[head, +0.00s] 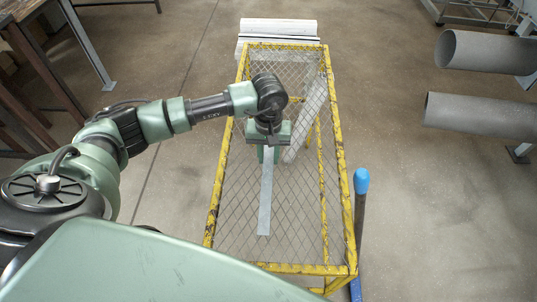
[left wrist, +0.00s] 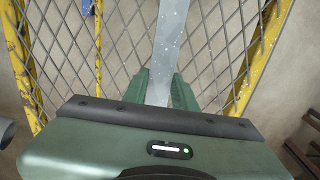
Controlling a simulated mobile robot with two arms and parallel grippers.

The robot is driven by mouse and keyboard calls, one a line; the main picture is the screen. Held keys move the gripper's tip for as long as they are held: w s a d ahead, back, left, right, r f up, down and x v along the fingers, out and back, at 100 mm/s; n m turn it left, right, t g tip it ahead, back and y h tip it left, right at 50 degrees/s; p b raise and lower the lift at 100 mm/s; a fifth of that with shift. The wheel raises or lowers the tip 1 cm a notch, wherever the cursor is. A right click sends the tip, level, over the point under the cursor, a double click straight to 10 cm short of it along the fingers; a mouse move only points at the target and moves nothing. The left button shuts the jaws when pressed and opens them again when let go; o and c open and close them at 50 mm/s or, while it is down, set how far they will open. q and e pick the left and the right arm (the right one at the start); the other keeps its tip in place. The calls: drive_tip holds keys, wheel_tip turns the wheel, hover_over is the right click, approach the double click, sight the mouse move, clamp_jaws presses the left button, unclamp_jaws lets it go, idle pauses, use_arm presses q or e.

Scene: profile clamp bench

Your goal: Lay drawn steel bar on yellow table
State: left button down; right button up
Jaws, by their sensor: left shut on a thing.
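The drawn steel bar (head: 265,195) is a flat, pale grey strip. It lies lengthwise over the mesh top of the yellow table (head: 339,170). I cannot tell whether it touches the mesh. My left gripper (head: 268,150) is above the middle of the table and shut on the bar's far end. In the left wrist view the bar (left wrist: 168,50) runs up from between the green fingers of the left gripper (left wrist: 158,90), with the table's mesh (left wrist: 115,50) below. The part of the bar inside the gripper is hidden. My right gripper is not in view.
A post with a blue cap (head: 361,181) stands close to the table's right side. Pale lengths of stock (head: 279,27) lie beyond its far end. Two large grey pipes (head: 480,112) are at the right. A dark bench (head: 40,60) is at the upper left.

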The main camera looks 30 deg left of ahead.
sight(268, 159)
use_arm(q)
drive_tip(key=c, duration=1.1)
unclamp_jaws()
drive_tip(key=shift+r, duration=0.15)
drive_tip(key=shift+w+r, duration=0.1)
drive_tip(key=shift+r, duration=0.25)
wheel_tip(268, 159, up, 11)
drive_tip(key=shift+r+b, duration=0.1)
drive_tip(key=shift+b, duration=0.75)
